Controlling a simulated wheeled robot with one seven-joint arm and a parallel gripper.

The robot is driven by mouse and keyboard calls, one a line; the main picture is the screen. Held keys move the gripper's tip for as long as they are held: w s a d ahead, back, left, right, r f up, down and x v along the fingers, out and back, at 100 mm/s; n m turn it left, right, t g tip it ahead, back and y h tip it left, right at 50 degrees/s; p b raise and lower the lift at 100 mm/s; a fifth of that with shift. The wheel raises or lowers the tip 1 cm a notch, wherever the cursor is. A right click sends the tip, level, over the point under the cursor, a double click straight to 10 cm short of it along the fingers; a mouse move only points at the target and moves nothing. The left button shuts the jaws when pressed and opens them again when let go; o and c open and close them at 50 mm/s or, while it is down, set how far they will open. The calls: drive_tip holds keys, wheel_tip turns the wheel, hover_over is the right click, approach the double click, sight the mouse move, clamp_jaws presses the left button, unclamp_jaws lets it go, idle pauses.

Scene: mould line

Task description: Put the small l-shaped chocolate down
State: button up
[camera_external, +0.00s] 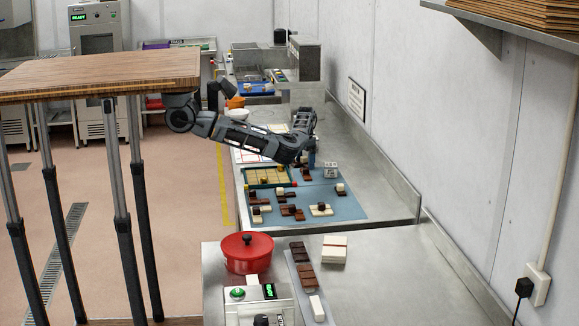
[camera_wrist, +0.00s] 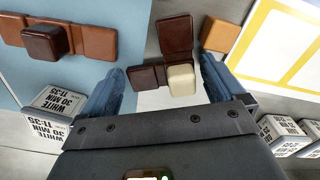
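In the wrist view, a small L-shaped chocolate (camera_wrist: 175,36) lies between my fingers. It has a brown arm, a dark square at left and a raised cream square at the corner. My gripper (camera_wrist: 163,68) has its two blue fingers spread, with a narrow gap visible on each side of the piece. In the outside view my gripper (camera_external: 311,160) points down near the far edge of the blue mat. The piece cannot be clearly singled out there.
A brown bar with a dark block (camera_wrist: 45,40) lies left on the blue mat (camera_wrist: 100,12). A caramel square (camera_wrist: 219,35) sits by the right finger. Labelled white blocks (camera_wrist: 55,104) stand nearby. A green-framed grid board (camera_external: 268,177) and several chocolates share the worktop; a red pot (camera_external: 247,255) stands nearer.

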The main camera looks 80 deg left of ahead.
drive_tip(key=shift+o, duration=0.2)
drive_tip(key=shift+r, duration=0.15)
wheel_tip(320, 180, up, 12)
idle(0.5)
drive_tip(key=n+g+y+p, duration=0.2)
drive_tip(key=n+y+p, duration=0.35)
drive_tip(key=n, duration=1.25)
hover_over(305, 165)
drive_tip(key=p, duration=0.2)
drive_tip(key=shift+h, duration=0.65)
wheel_tip(305, 165, down, 5)
drive_tip(key=shift+r, duration=0.1)
drive_tip(key=shift+b+x, duration=0.75)
drive_tip(key=shift+x, duration=0.75)
drive_tip(key=shift+d+p+x, duration=0.15)
drive_tip(key=shift+p+x, duration=0.15)
drive_tip(key=shift+x, duration=0.9)
drive_tip(key=shift+d+p+x, duration=0.15)
drive_tip(key=shift+p+x, duration=0.1)
drive_tip(key=shift+x, duration=0.95)
